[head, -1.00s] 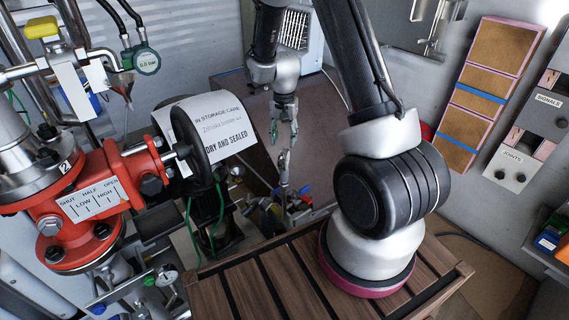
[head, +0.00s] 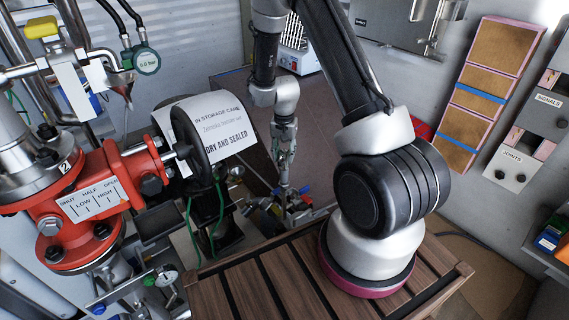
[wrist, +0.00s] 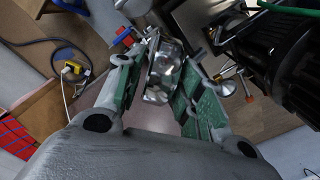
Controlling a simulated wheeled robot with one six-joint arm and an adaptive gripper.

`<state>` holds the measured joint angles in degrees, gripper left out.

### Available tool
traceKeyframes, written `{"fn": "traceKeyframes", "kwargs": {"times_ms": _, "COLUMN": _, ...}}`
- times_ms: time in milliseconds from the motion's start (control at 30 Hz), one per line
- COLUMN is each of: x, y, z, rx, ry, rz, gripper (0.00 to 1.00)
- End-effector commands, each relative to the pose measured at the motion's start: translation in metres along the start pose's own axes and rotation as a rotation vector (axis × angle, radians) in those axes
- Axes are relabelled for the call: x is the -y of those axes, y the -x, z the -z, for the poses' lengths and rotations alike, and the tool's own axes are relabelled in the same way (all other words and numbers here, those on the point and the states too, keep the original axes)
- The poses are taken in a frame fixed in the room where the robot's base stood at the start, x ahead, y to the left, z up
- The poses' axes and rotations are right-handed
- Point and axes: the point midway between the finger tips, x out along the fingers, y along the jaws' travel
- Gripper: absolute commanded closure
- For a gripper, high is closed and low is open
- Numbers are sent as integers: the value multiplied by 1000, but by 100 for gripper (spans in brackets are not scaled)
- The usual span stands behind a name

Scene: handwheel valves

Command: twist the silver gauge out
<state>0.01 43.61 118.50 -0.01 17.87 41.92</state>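The silver piece I take for the silver gauge (wrist: 162,72) stands between the fingers of my gripper (wrist: 160,90) in the wrist view. Its dial face cannot be made out. The green-padded fingers are spread on either side of it, with a gap visible at the left; contact at the right cannot be told. In the head view my gripper (head: 284,150) points down over a slim silver upright (head: 284,176), and its fingers hide the upper part.
A red valve (head: 85,195) with a black handwheel (head: 193,145) stands left of my gripper. A paper sign (head: 215,130) hangs behind the wheel. Blue and red handles (head: 305,190) sit low beside the upright. A slatted wooden deck (head: 290,285) lies in front.

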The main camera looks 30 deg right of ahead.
Motion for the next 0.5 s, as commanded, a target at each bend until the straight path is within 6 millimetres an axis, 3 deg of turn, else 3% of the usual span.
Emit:
{"fn": "traceKeyframes", "kwargs": {"times_ms": 33, "x": 0, "y": 0, "z": 0, "rx": 0, "ry": 0, "rz": 0, "gripper": 78}}
{"fn": "traceKeyframes", "kwargs": {"times_ms": 167, "x": 0, "y": 0, "z": 0, "rx": 0, "ry": 0, "rz": 0, "gripper": 100}}
{"fn": "traceKeyframes", "kwargs": {"times_ms": 500, "x": 0, "y": 1, "z": 0, "rx": 0, "ry": 0, "rz": 0, "gripper": 100}}
